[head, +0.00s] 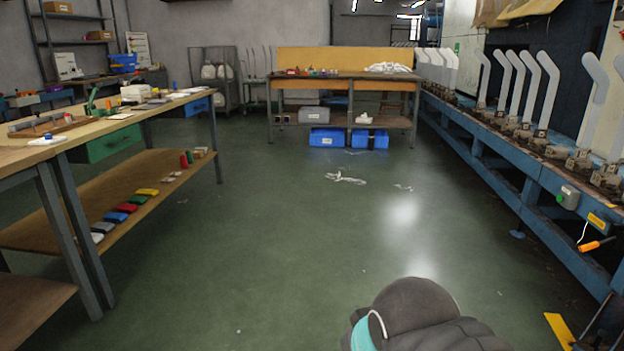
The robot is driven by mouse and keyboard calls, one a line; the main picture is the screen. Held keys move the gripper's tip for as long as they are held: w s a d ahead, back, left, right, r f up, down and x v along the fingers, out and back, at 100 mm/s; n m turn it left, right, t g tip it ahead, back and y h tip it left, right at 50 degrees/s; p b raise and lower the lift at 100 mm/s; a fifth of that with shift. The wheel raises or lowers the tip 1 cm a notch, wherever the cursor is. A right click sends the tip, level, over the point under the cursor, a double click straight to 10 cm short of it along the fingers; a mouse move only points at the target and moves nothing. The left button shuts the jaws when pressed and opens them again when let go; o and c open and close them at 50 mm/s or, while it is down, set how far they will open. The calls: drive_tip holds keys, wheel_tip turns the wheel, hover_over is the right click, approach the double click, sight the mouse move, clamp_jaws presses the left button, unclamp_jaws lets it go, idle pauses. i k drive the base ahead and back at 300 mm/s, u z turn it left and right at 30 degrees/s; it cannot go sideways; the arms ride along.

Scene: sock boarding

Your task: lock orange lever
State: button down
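An orange handle (589,247) with a dark tip sticks out from the front of the blue sock-boarding machine (520,172) at the right. It looks tilted slightly, its tip up and to the right. I cannot tell for sure whether it is a lever or a hanging tool; a white cord curves just above it. A part of my arm, dark grey with a teal band, shows at the bottom centre, well left of the orange handle. My gripper is not in view.
A grey control box with a green button (567,197) sits on the machine's front. A yellow piece (559,330) is low at the right. A workbench (150,107) stands left, another table (345,79) at the back. White scraps (345,178) lie on the otherwise clear green floor.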

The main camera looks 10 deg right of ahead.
sight(594, 244)
drive_tip(key=i, duration=0.5)
drive_tip(key=z, duration=2.8)
drive_tip(key=i, duration=1.7)
drive_tip(key=u, duration=1.95)
